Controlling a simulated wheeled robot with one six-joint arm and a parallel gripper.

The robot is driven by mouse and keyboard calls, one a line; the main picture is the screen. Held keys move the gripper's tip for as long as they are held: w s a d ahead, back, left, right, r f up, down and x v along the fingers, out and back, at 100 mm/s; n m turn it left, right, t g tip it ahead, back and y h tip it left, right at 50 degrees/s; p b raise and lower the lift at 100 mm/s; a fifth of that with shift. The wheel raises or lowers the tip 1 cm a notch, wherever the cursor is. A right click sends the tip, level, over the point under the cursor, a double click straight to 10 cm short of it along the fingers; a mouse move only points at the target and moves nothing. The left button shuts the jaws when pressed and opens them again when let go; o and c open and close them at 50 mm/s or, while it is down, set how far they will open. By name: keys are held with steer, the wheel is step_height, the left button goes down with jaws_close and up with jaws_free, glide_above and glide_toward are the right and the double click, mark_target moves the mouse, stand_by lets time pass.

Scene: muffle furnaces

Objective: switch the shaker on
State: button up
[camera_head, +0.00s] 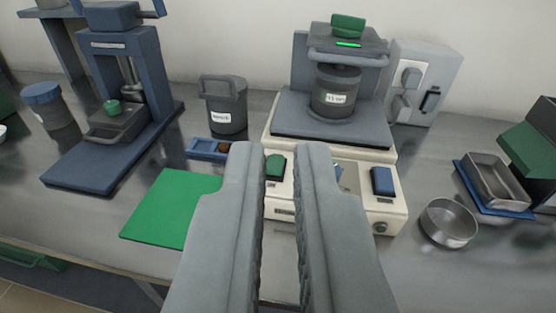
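The shaker (273,133) is a cream box with a dark grey platform, behind my gripper. A dark pot (335,95) with a white label stands on the platform under a clamp bar with a green knob (348,24). A green switch (275,167) on the shaker's front shows in the gap beside my left finger. A blue switch (382,181) sits at the front right, above a small dark knob (380,228). My gripper (281,150) has its two grey fingers parallel with a narrow empty gap, so it is open. The fingers hide part of the shaker's front.
Left are a blue press (125,60), a labelled dark bucket (223,105), a small blue tray (205,147) and a green mat (172,207). A grey wall box (425,65) is behind right. A metal bowl (448,222) and metal pan (495,178) stand right.

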steer(key=w+n+g, duration=0.2)
steer(key=w, duration=0.3)
steer(key=w+f+n+g, duration=0.1)
steer(key=w+n+g, duration=0.1)
steer(key=w+g, duration=0.1)
steer(key=w+n+g, duration=0.2)
steer(key=w+g, duration=0.1)
steer(key=w, duration=0.3)
steer(key=shift+w+f+n, duration=0.25)
steer(key=shift+w+n, duration=0.05)
steer(key=shift+n, duration=0.1)
jaws_close()
steer(key=n+g, duration=0.8)
steer(key=g, duration=0.1)
glide_above(272, 169)
step_height(272, 169, down, 4)
steer(key=shift+w+d+f+n+g, duration=0.1)
steer(key=shift+w+f+n+g, duration=0.2)
steer(key=shift+w, duration=0.35)
steer(key=shift+w+d+f+n+g, duration=0.1)
steer(key=shift+w+n+g, duration=0.2)
steer(key=shift+w+g, duration=0.25)
steer(key=f, duration=0.4)
steer(key=s+f, duration=0.1)
steer(key=f, duration=0.9)
steer(key=shift+s+a, duration=0.15)
steer(key=shift+s, duration=0.25)
